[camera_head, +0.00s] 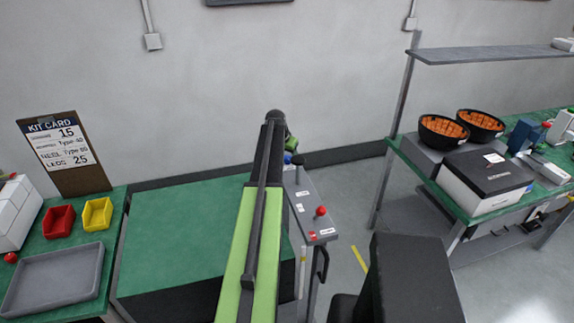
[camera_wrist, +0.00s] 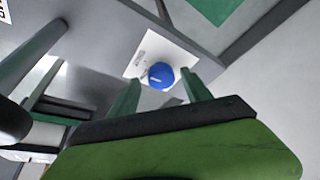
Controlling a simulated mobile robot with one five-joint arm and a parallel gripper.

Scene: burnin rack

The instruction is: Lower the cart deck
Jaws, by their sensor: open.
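A narrow grey cart-like unit (camera_head: 312,200) stands right of the green-topped bench, with labels and a dark handle (camera_head: 323,262) on its front. A red knob (camera_head: 320,211) sits near its front edge. A blue round knob (camera_head: 297,159) is at its far end; in the wrist view the blue knob (camera_wrist: 160,76) sits on a white labelled plate (camera_wrist: 150,48). My gripper (camera_wrist: 161,92) is open, its two green fingers either side of the blue knob in the picture. Contact cannot be told. In the head view my arm hides most of the gripper (camera_head: 290,146).
The green bench (camera_head: 180,235) lies left of the unit. Further left are a grey tray (camera_head: 55,278), red bin (camera_head: 58,221), yellow bin (camera_head: 97,214) and kit card (camera_head: 64,152). A right-hand bench holds black bowls (camera_head: 443,131) and a box (camera_head: 486,180). Floor between is open.

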